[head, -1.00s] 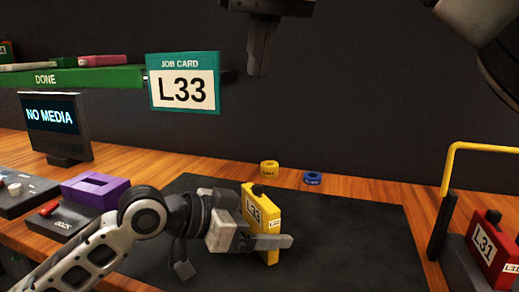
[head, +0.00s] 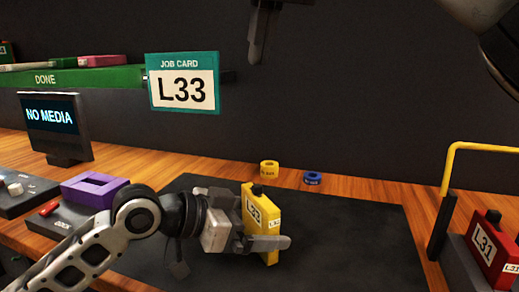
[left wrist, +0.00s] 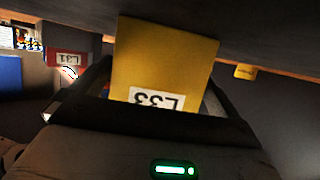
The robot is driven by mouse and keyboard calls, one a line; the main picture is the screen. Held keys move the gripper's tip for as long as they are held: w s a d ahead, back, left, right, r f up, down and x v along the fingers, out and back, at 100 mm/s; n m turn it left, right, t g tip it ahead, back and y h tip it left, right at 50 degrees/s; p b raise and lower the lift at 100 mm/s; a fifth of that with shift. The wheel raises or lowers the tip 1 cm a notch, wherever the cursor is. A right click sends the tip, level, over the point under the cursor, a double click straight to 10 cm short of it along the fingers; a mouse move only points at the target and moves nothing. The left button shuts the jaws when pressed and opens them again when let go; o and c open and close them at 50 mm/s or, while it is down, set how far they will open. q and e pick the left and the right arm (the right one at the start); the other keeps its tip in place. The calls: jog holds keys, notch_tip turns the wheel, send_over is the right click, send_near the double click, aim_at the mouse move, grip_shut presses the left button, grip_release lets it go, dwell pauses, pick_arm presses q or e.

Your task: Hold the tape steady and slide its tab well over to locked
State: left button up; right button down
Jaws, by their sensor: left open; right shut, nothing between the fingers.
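The yellow tape (head: 262,222), labelled L33, stands upright on the dark mat with a small black piece on its top. It also fills the middle of the left wrist view (left wrist: 165,65), its label upside down. My left gripper (head: 262,230) is open, with its fingers on either side of the tape. Whether they touch it is unclear. My right gripper (head: 256,55) is shut and empty, high above and behind the tape, against the dark wall. The tab's position cannot be told clearly.
A job card (head: 184,84) reads L33. A purple dock (head: 95,190) and a NO MEDIA screen (head: 52,124) stand at left. Yellow (head: 269,168) and blue (head: 312,178) rolls lie behind the mat (head: 350,225). A red L31 tape (head: 490,245) sits in a rack at right.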

pick_arm(q)
jog(key=v, duration=1.1)
jog(key=shift+s+a+r, duration=0.1)
jog(key=shift+r, duration=0.05)
jog(key=v, duration=0.6)
dwell(0.6)
notch_tip(320, 180, up, 4)
jog(key=p, duration=0.4)
dwell(0.4)
